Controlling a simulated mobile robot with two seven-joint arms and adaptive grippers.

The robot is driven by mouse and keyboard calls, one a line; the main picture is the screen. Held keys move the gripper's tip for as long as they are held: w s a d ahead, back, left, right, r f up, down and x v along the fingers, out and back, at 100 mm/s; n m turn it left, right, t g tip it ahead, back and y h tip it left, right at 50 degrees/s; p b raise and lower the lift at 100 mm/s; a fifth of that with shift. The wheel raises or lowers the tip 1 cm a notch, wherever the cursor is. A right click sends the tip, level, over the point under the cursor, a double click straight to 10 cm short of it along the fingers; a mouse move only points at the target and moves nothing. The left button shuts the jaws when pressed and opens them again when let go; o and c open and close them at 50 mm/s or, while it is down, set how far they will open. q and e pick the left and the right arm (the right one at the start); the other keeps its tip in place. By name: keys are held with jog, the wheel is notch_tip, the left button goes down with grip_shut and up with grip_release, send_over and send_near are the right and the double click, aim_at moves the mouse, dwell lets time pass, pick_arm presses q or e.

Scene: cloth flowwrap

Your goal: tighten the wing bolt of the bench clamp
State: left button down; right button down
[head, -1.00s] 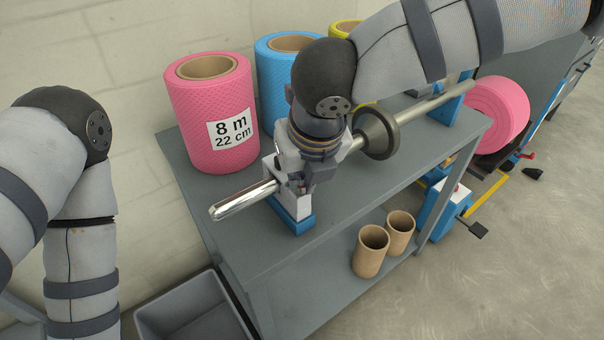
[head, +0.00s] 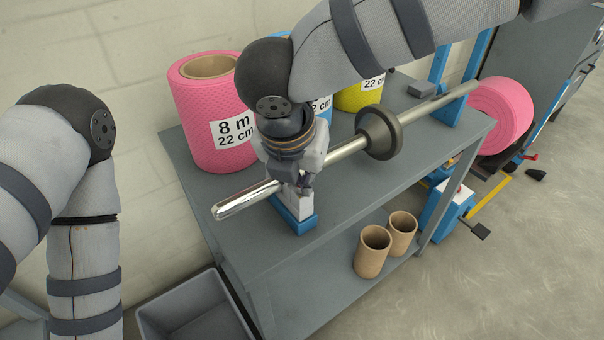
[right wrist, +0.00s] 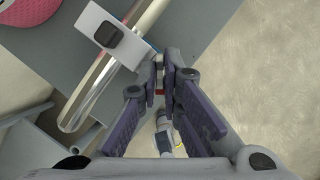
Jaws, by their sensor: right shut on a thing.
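The bench clamp (head: 298,212), a white block on a blue foot, stands at the bench's front edge around the steel shaft (head: 248,200). The right wrist view shows the clamp (right wrist: 125,42) with a dark square cap on it. My right gripper (head: 290,178) points down at the clamp; its fingertips (right wrist: 168,75) are nearly together beside the clamp's blue side. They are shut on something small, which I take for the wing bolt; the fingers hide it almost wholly. My left arm stands at the left of the head view, its gripper out of frame.
The shaft carries a dark cone (head: 380,132) to the right. A pink roll (head: 205,125), a blue roll (head: 322,110) and a yellow roll (head: 360,97) stand behind on the bench (head: 345,205). Two cardboard cores (head: 373,252) are on the lower shelf. A grey bin (head: 190,305) stands below.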

dwell(0.4)
jog(key=c, duration=2)
grip_release()
jog(key=shift+c, duration=0.2)
jog(key=v, duration=1.2)
